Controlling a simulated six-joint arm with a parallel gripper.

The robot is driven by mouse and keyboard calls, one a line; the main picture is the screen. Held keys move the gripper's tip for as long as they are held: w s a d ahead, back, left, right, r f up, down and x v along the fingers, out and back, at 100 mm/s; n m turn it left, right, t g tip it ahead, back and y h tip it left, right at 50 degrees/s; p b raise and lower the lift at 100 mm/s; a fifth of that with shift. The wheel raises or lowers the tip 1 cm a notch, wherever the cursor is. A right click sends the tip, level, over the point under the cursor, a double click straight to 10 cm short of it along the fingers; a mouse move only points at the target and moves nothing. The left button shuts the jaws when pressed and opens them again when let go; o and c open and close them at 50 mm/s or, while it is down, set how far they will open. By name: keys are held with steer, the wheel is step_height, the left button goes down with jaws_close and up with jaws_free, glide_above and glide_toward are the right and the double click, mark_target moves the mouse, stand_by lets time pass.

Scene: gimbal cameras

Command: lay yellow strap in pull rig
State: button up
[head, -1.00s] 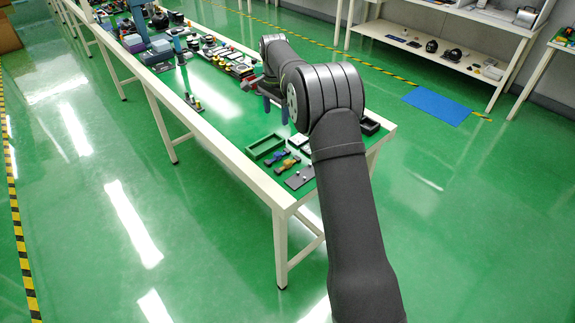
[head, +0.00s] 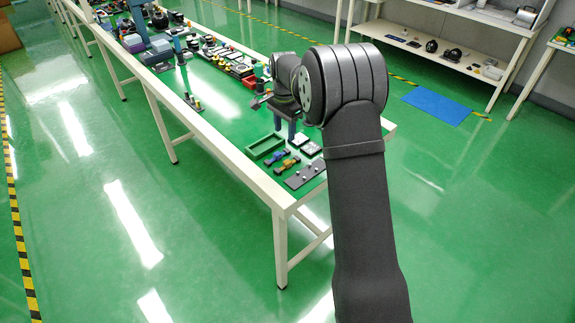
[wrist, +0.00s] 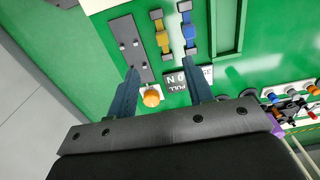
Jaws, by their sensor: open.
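The yellow strap (wrist: 162,32), with dark end blocks, lies flat on the green bench top; it also shows in the head view (head: 287,166). A grey plate with several short pegs (wrist: 131,46), which looks like the pull rig, lies just left of it in the wrist view and nearer the bench end in the head view (head: 306,174). A blue strap (wrist: 188,30) lies on the yellow strap's other side. My gripper (wrist: 161,82) is open and empty above the bench. Its fingers are apart, short of the straps in the wrist view. Its height is hard to tell.
A green tray (head: 265,147) sits beside the blue strap. Several small parts (wrist: 290,100) lie at the right.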

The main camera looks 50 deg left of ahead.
mark_target(285, 163)
step_height(285, 163, down, 15)
steer(key=shift+w+a+r, duration=0.1)
steer(key=shift+r, duration=0.05)
jaws_close()
stand_by(0.5)
